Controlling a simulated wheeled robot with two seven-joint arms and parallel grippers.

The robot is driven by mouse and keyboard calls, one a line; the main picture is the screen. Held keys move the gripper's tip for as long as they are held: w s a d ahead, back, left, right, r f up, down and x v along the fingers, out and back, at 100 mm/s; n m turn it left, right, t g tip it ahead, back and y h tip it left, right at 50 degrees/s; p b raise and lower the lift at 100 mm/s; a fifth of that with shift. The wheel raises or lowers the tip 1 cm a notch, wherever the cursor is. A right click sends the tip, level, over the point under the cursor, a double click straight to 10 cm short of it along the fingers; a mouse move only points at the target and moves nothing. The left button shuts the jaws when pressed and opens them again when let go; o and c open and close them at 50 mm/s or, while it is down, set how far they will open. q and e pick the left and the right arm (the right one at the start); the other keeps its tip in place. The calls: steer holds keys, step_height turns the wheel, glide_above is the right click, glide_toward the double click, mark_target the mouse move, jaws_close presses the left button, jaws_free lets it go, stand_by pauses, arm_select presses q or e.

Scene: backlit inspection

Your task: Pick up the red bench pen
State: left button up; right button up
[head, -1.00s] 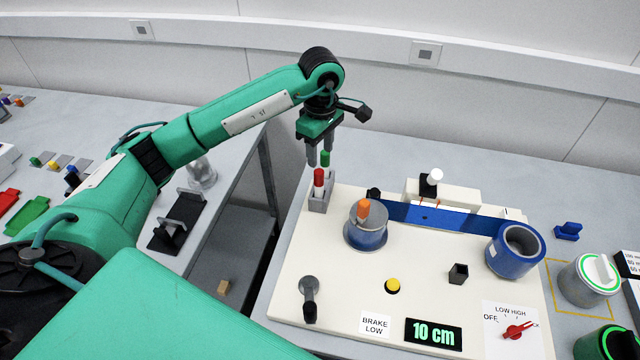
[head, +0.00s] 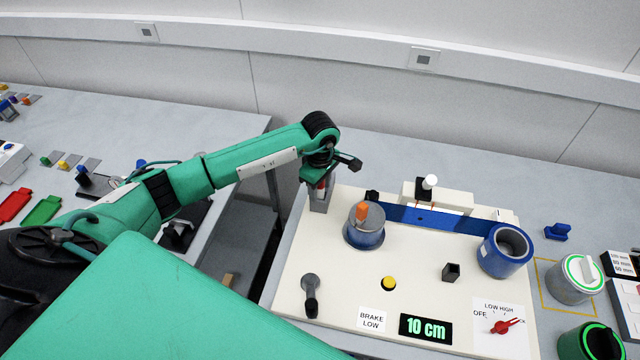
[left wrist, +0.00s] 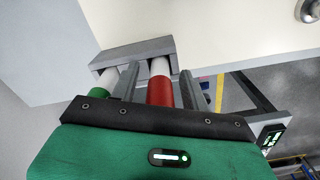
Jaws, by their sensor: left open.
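The red bench pen (left wrist: 160,91) stands in a grey pen holder (left wrist: 108,57) at the far left corner of the cream board. In the left wrist view its white end sits in the holder. My left gripper (left wrist: 160,74) is open, with one finger on each side of the red pen and a gap visible. A green pen (left wrist: 98,92) stands in the same holder, outside the fingers. In the head view my left gripper (head: 317,186) is over the holder (head: 320,204) and hides most of both pens. My right gripper is not in view.
The cream board (head: 340,275) also carries a blue spool with an orange top (head: 365,235), a blue strip (head: 425,215), a blue ring (head: 505,250), a yellow button (head: 389,283) and a black lever (head: 311,300). A gap separates the two benches left of the board.

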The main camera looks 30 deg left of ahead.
arm_select(q)
steer(key=shift+f, duration=0.1)
steer(key=shift+c, duration=0.5)
steer(key=c, duration=0.8)
steer(key=shift+c, duration=0.2)
step_height(320, 180, up, 20)
steer(key=b, duration=0.6)
